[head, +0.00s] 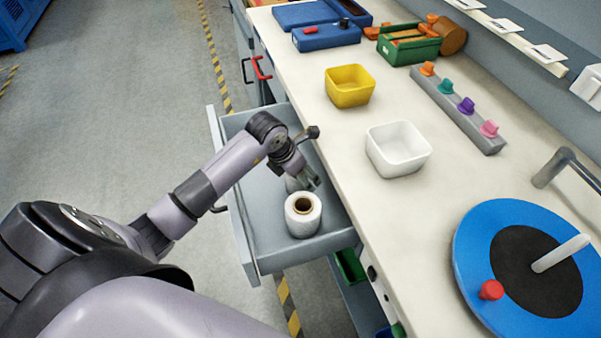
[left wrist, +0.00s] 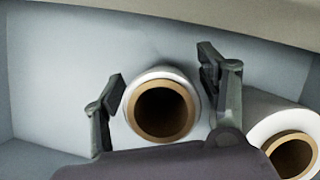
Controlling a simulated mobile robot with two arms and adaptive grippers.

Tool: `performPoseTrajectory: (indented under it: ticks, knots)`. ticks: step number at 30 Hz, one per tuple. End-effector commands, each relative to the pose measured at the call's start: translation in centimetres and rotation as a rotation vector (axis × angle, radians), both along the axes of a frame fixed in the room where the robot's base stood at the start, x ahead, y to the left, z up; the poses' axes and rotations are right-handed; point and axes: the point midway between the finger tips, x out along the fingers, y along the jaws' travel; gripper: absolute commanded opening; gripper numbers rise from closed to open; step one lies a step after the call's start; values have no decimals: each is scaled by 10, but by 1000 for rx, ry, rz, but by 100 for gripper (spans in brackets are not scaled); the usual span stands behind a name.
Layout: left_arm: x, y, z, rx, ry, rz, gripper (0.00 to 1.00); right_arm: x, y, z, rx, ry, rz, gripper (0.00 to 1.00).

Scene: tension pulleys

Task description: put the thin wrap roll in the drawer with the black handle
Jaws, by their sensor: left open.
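The thin wrap roll, white with a brown core, stands upright between my left fingers in the left wrist view (left wrist: 162,78). In the head view it is mostly hidden by my left gripper (head: 306,181). The gripper is open, reaching down into the pulled-out grey drawer (head: 262,250), with a finger on either side of the thin roll; I cannot tell whether they touch it. The open drawer has a dark handle (head: 219,209). My right gripper is not in view.
A red handle (head: 261,68) and a black handle (head: 245,71) show farther along the cabinet. The worktop (head: 330,130) holds a yellow bin (head: 350,88), a white bin (head: 397,152) and a blue turntable (head: 480,250). The worktop edge borders the drawer.

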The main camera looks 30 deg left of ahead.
Motion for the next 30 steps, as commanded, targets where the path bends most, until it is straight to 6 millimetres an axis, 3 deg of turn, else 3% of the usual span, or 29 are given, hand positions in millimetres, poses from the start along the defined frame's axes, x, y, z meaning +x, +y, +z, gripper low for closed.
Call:
performPoseTrajectory:
  ticks: [5,21,30]
  knots:
    - [-2,2,10,2,-3,0,67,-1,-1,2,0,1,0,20]
    - [-38,16,103,3,-2,0,67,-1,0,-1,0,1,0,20]
    - [-43,17,114,-1,0,2,67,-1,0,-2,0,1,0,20]
